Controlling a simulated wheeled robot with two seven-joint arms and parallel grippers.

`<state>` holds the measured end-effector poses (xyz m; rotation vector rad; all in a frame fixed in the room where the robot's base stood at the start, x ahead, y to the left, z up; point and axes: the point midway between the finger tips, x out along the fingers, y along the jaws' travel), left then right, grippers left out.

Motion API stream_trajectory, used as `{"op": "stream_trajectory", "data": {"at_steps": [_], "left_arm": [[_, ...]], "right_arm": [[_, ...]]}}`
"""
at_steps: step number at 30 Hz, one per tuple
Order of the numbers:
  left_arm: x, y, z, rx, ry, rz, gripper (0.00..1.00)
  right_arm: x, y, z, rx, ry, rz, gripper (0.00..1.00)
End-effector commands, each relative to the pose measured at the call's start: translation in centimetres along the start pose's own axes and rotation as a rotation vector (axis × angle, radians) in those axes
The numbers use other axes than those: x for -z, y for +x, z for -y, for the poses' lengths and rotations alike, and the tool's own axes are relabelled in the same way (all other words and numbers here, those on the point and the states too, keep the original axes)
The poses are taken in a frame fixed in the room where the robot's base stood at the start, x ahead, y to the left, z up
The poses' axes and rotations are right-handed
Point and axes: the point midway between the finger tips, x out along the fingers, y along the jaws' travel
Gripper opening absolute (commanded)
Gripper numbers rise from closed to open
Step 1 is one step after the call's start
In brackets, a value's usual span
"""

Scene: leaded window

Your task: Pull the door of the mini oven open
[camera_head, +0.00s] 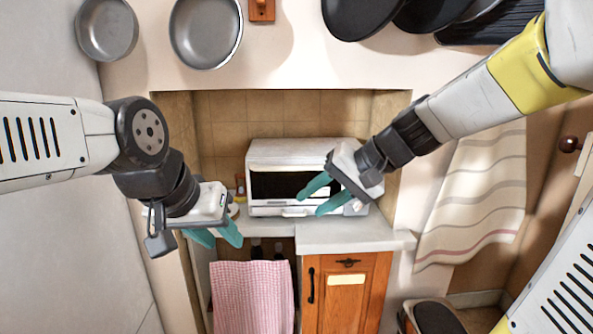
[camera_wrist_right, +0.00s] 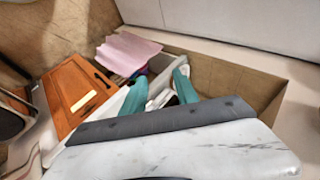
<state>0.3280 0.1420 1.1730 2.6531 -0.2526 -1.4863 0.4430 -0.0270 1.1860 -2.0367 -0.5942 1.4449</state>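The mini oven (camera_head: 292,146) is a white box with a dark glass front, standing in the tiled niche. Its door (camera_head: 276,186) looks closed, with a pale handle (camera_head: 297,212) along the lower edge. My right gripper (camera_head: 311,202) is in front of the oven's right half, its two teal fingers apart and pointing left near the handle. I cannot tell whether it touches the oven. In the right wrist view its fingers (camera_wrist_right: 160,84) also stand apart, with no clear object held. My left gripper (camera_head: 226,243) is open and empty, left of and below the oven.
A grey counter (camera_head: 340,236) carries the oven. Below it are a wooden cabinet door (camera_head: 345,290) and a pink checked towel (camera_head: 252,295). Pans (camera_head: 205,32) hang above on the wall. A striped cloth (camera_head: 475,195) hangs at right. The niche walls flank the oven.

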Motion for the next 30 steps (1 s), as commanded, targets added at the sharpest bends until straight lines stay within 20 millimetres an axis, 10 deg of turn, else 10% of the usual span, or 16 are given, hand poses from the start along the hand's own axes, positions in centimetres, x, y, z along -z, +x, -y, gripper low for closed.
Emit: {"op": "stream_trajectory", "data": {"at_steps": [7,15,30], "left_arm": [[0.0,0.0,0.0,0.000,0.000,0.000,0.36],[0.0,0.0,0.0,0.000,0.000,0.000,0.36],[0.0,0.0,0.0,0.000,0.000,0.000,0.36]], "right_arm": [[11.7,6.7,1.6,0.346,0.286,-0.066,0.36],[22.2,11.0,-2.4,0.569,0.539,-0.245,0.36],[26.4,15.5,-1.7,0.609,0.595,-0.298,0.36]]}}
